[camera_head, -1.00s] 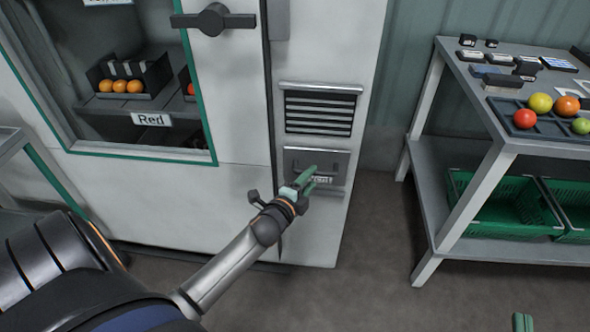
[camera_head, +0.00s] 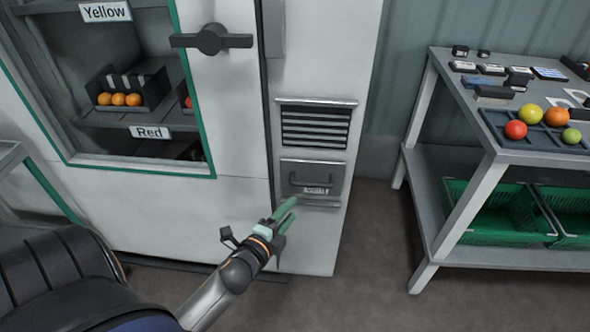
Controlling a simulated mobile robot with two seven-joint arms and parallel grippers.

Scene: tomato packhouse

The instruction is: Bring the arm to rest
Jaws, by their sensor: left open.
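My left arm reaches in from the lower left. Its gripper (camera_head: 283,215) has green fingers and is open, with nothing seen between them. It is in front of the white cabinet (camera_head: 235,225), just below and left of a small grey panel with a handle (camera_head: 312,180). I cannot tell whether the fingertips touch the cabinet. My right gripper does not show in this view.
The cabinet has a dark latch (camera_head: 211,40), a vent (camera_head: 313,125) and a window onto shelves with a box of orange tomatoes (camera_head: 119,99). At right a grey table (camera_head: 450,105) holds a tomato tray (camera_head: 500,131), with green crates (camera_head: 480,222) below. Floor between is clear.

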